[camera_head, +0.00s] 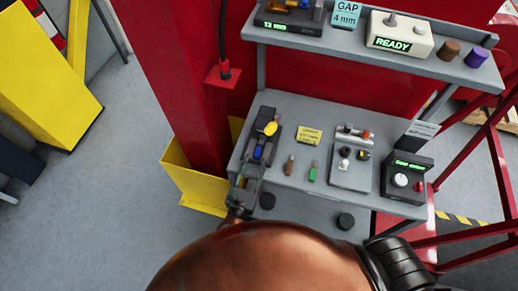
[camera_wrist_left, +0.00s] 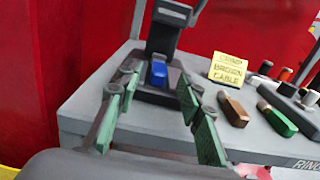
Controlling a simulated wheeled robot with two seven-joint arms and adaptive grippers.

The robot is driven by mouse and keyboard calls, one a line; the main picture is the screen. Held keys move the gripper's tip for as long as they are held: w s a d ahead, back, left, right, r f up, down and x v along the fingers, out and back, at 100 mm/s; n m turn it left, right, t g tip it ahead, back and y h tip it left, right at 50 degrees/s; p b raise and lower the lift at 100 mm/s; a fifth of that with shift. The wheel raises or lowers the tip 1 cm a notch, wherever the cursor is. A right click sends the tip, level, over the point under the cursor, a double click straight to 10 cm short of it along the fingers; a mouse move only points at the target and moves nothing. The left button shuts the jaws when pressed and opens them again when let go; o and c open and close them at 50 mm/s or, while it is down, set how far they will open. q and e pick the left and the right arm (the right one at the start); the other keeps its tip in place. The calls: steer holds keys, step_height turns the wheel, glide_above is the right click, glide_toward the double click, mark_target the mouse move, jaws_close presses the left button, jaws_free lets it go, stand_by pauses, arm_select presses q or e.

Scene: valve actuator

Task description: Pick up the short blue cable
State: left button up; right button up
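The short blue cable (camera_head: 258,152) sits in a dark device (camera_head: 262,131) at the left end of the grey bench. In the left wrist view the blue piece (camera_wrist_left: 158,73) rests in the device's base, between my fingertips in the picture. My left gripper (camera_head: 247,172) is at the bench's front left edge, just in front of the device. In the left wrist view its green-padded fingers (camera_wrist_left: 156,78) are spread, with nothing between them and a gap before the blue piece. My right gripper is not in view.
A brown cable (camera_head: 289,165) and a green cable (camera_head: 313,172) lie to the right. A yellow note (camera_wrist_left: 228,68) reads "CRIMP BROWN CABLE". Further right are a grey fixture plate (camera_head: 350,179) and a black control box (camera_head: 393,190). A shelf (camera_head: 345,45) overhangs the back; a red post (camera_head: 182,80) stands left.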

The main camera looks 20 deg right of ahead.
mark_target(256, 157)
arm_select(q)
steer(key=x, duration=0.4)
steer(key=shift+w+d, duration=0.1)
steer(key=shift+w, duration=0.1)
jaws_close()
